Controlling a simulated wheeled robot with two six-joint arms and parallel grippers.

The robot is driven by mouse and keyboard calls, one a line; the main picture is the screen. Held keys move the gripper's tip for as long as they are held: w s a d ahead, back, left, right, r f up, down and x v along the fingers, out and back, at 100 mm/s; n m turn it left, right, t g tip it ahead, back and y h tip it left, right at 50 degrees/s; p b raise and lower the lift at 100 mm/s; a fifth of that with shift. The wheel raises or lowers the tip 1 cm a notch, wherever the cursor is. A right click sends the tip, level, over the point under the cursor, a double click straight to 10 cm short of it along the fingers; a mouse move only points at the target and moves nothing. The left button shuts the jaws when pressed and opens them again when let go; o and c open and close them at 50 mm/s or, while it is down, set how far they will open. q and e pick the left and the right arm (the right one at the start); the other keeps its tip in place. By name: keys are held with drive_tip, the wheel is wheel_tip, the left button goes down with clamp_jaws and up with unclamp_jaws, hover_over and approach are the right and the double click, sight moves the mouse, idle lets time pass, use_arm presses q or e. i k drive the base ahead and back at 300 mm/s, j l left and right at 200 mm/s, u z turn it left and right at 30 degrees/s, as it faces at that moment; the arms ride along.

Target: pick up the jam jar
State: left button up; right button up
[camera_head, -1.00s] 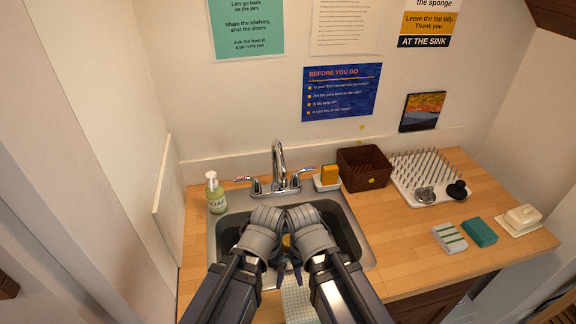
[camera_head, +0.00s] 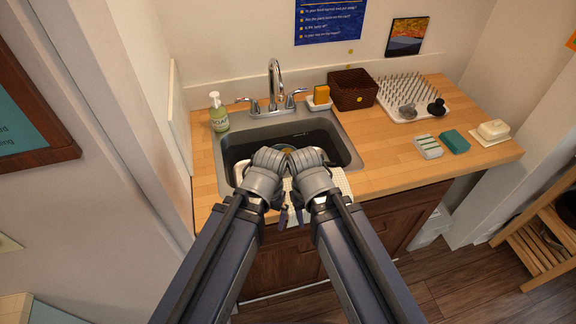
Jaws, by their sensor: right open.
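I cannot make out a jam jar for certain. A small yellowish round thing (camera_head: 287,148) shows just behind my wrists in the sink area, mostly hidden, and I cannot tell what it is. My two arms come up from the bottom of the view, with their wrists side by side over the front of the sink. My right gripper (camera_head: 304,211) hangs below its wrist, open, with nothing visible between its fingers. My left gripper (camera_head: 282,216) is close beside it. It is small and partly hidden, so I cannot tell its opening.
The sink (camera_head: 345,147) is set in a wooden counter (camera_head: 385,160). Behind it are a soap bottle (camera_head: 219,115), tap (camera_head: 275,90), sponge (camera_head: 321,94), brown basket (camera_head: 352,92) and drying rack (camera_head: 405,97). A pale gridded cloth (camera_head: 338,184) lies at the sink's front. Open floor shows at right.

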sight(287, 150)
drive_tip(key=i+l+u, duration=0.35)
drive_tip(key=l, duration=0.25)
drive_tip(key=i+l+u, duration=0.15)
drive_tip(key=l, duration=0.2)
drive_tip(key=k, duration=0.55)
drive_tip(key=z, duration=0.95)
drive_tip(key=k+j+z, duration=0.1)
drive_tip(key=z, duration=0.6)
drive_tip(key=k+j, duration=0.25)
drive_tip(key=k, duration=0.2)
drive_tip(key=k+j, duration=0.2)
drive_tip(key=k, duration=0.3)
